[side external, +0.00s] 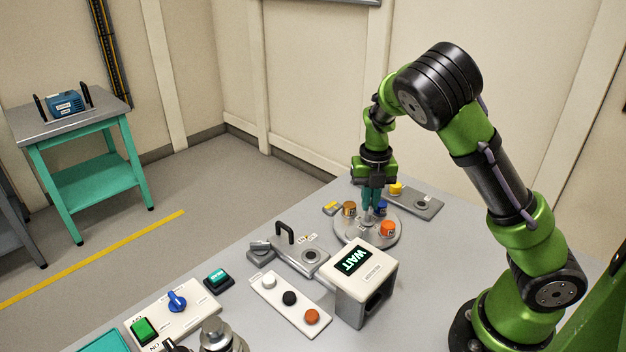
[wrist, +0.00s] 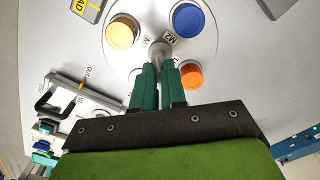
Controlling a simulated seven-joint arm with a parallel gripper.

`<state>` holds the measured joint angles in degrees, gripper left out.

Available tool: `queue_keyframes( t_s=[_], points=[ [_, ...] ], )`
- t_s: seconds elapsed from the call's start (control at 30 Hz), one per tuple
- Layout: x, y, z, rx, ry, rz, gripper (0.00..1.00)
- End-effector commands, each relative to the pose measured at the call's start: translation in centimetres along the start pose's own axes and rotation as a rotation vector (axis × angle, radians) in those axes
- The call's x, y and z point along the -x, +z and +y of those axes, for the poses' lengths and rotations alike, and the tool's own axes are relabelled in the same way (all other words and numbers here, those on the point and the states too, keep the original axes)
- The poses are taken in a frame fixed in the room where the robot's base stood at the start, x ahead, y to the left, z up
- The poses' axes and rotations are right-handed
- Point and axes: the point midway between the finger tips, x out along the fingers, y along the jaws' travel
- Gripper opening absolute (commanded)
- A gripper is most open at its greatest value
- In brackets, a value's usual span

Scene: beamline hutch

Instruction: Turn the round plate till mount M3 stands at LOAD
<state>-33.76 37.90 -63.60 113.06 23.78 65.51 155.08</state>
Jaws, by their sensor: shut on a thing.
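The round plate (wrist: 150,12) carries a gold mount (wrist: 122,32), a blue mount (wrist: 187,18), an orange mount (wrist: 191,74) and a paler one mostly hidden by a finger. Small labels near the centre seem to read M1 by gold and M2 by blue; I cannot read M3. The yellow LOAD sign (wrist: 85,6) lies beside the plate; the gold mount is nearest it. My gripper (wrist: 159,85) is shut on the grey central post (wrist: 160,52). In the side view the plate (side external: 350,236) sits under my gripper (side external: 371,205).
A box lit WAIT (side external: 372,292) stands in front of the plate. A grey fixture with a black handle (side external: 285,232) is to its left. A button panel (side external: 290,305) and a switch panel with a blue knob (side external: 177,300) lie nearer. A grey bracket (side external: 425,205) lies behind right.

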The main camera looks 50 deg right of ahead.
Motion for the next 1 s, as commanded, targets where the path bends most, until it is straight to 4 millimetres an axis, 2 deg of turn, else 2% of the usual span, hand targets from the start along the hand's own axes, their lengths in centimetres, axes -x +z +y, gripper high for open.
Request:
queue_keyframes(
  t_s=[0.53, 0.57, 0.7, 0.73, 1.0],
  points=[
    [0.14, -0.04, 0.02, -0.03, 0.004, 0.002, 0.0],
    [0.14, -0.04, 0.02, -0.03, 0.004, 0.002, 0.13],
    [0.1, -0.02, 0.01, -0.029, 0.002, 0.001, 0.34],
    [0.09, -0.03, 0.01, -0.028, 0.002, 0.001, 0.37],
    [0.1, -0.02, 0.01, -0.027, 0.001, 0.001, 0.37]
  ],
)
